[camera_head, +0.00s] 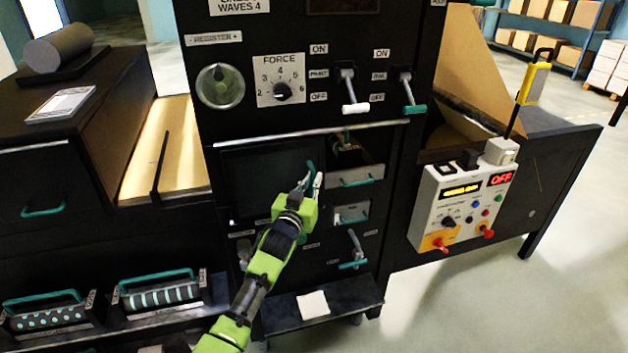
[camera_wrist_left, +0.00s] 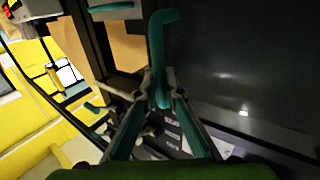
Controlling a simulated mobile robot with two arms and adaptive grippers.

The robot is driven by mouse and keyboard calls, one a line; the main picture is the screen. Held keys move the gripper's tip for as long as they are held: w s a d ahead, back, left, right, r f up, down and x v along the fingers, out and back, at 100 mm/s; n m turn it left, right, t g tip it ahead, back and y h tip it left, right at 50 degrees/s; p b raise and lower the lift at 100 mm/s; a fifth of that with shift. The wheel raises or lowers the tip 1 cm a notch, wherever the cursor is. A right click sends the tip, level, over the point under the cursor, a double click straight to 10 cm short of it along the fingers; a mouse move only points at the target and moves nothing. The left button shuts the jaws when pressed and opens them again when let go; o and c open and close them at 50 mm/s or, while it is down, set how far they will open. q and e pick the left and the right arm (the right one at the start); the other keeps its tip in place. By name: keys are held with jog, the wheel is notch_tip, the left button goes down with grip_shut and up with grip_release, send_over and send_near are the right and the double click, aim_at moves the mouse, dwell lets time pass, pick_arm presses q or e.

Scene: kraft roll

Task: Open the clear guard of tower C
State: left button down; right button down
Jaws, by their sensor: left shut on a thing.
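The clear guard of tower C (camera_head: 262,180) is a dark, glossy see-through panel on the front of the black tower, below a silver rail. It also fills the right of the left wrist view (camera_wrist_left: 245,65). Its teal handle (camera_wrist_left: 158,45) stands up between the fingers of my left gripper (camera_head: 312,182). The gripper is shut on this handle, and the fingers hide its lower part. An opening with a small brass-coloured part (camera_head: 346,148) shows uncovered to the right of the panel. My right gripper is not in view.
A drawer with a teal pull (camera_head: 357,176) and a teal crank (camera_head: 354,255) are right of my gripper. Two levers (camera_head: 352,95) and a force dial (camera_head: 281,91) sit above. A white control box (camera_head: 461,205) stands at right. Open floor lies at front right.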

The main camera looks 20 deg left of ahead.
pick_arm(q)
jog(key=c, duration=2.2)
grip_release()
jog(key=shift+o, duration=0.2)
jog(key=s, duration=1.2)
